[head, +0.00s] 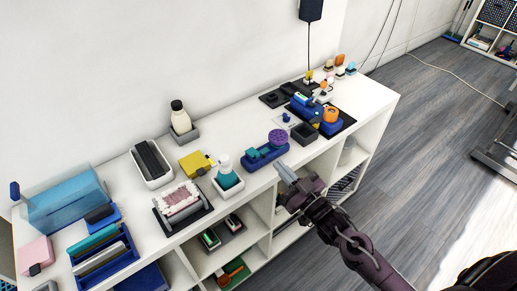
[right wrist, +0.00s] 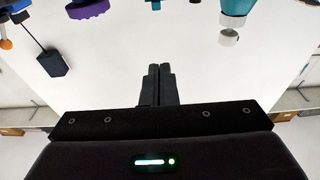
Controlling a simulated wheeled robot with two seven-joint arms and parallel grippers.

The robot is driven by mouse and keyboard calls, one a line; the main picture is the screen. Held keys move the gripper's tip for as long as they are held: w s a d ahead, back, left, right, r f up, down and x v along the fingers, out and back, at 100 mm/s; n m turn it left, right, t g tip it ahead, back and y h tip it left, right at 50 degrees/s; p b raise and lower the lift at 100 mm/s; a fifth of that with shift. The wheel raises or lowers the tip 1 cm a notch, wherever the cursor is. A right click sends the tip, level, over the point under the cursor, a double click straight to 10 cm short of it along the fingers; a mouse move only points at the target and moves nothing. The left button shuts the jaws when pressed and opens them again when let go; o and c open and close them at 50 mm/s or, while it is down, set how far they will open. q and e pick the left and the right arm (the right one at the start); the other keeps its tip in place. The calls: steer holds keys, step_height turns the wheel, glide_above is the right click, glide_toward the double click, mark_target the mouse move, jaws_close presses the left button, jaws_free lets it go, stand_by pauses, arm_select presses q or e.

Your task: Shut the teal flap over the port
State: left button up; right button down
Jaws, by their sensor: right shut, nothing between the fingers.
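A blue unit (head: 265,155) sits near the front edge of the white shelf top. A small teal piece (head: 252,154), which looks like the flap, is at its left end, and a purple bristled disc (head: 277,137) is at its right end. The picture is too small to tell the flap's angle, and no port can be made out. In the right wrist view the purple disc (right wrist: 88,9) shows at the top edge. My right gripper (head: 284,170) is shut and empty, just in front of the unit and apart from it; its closed fingers show in the wrist view (right wrist: 160,72). My left gripper is out of view.
A teal-and-white bottle (head: 227,176) in a white holder stands left of the unit. A yellow block (head: 194,164) is behind it. A dark box (head: 304,133) and blue-orange devices (head: 331,121) stand to the right. The shelf's front edge is close to my right gripper.

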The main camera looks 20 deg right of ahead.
step_height(320, 180, up, 2)
steer(key=p, duration=0.1)
glide_above(258, 155)
steer(key=f, duration=0.1)
steer(key=s+f, duration=0.1)
steer(key=f, duration=0.1)
steer(key=shift+s+d, duration=0.2)
steer(key=shift+d, duration=0.1)
steer(key=shift+s+f+p, duration=0.15)
steer(key=shift+f+p, duration=0.15)
steer(key=shift+f, duration=0.3)
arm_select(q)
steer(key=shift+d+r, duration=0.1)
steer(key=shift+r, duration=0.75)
arm_select(e)
steer(key=shift+s+d+f+b, duration=0.1)
steer(key=shift+s+f+b, duration=0.05)
steer(key=shift+f+b, duration=0.55)
steer(key=shift+r+p, duration=0.55)
steer(key=shift+p, duration=0.1)
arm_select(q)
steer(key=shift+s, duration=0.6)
arm_select(e)
steer(key=r+v, duration=0.1)
steer(key=v, duration=0.8)
steer(key=shift+s+r, duration=0.25)
steer(key=shift+r, duration=0.1)
